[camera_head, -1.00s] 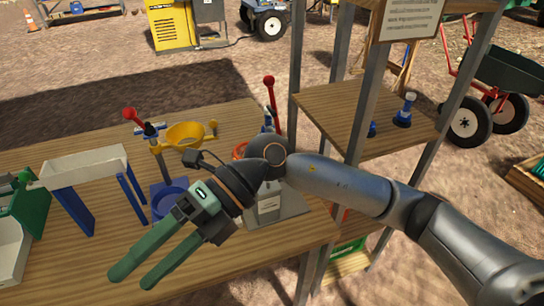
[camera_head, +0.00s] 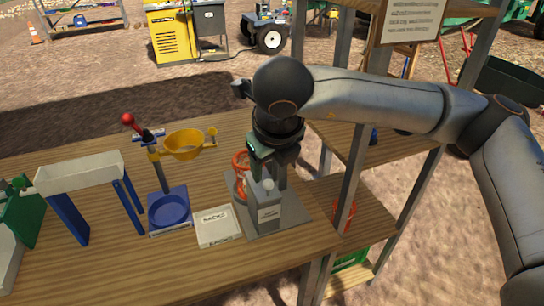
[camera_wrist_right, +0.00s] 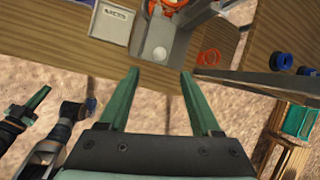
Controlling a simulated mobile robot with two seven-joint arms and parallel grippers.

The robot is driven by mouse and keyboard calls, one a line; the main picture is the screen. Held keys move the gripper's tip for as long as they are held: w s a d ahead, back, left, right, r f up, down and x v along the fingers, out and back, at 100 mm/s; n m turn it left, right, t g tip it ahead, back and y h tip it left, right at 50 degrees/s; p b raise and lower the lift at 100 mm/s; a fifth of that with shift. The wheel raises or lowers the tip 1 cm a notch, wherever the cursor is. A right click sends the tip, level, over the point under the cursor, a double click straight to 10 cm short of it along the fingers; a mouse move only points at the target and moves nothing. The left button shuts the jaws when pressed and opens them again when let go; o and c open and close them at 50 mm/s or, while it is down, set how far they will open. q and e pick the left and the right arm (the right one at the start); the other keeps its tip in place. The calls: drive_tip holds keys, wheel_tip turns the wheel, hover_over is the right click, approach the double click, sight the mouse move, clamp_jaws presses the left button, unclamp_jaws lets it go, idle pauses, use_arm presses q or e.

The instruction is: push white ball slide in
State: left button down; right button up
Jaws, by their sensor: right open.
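The small white ball (camera_head: 268,184) shows at the top of a grey box-like stand (camera_head: 266,210) on the wooden table. In the right wrist view the ball (camera_wrist_right: 160,54) lies just beyond the fingertips, in line with the gap between them. My right gripper (camera_head: 268,178) points down at the stand in the head view, its fingertips partly hidden. In the right wrist view its two green fingers (camera_wrist_right: 159,73) are apart with nothing between them. What looks like my left gripper (camera_wrist_right: 28,112) shows at the left edge there, its opening unclear.
An orange ring-shaped part (camera_head: 240,162) is beside the stand. A white labelled plate (camera_head: 217,228), a blue tray (camera_head: 170,210), a yellow bowl (camera_head: 185,144) and a white trough on blue legs (camera_head: 80,174) stand to the left. A metal-post shelf (camera_head: 352,190) is close on the right.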

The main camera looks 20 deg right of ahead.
sight(269, 183)
drive_tip(key=p+x, duration=0.1)
drive_tip(key=x, duration=0.8)
drive_tip(key=shift+w+f, duration=0.1)
drive_tip(key=shift+f, duration=0.15)
clamp_jaws()
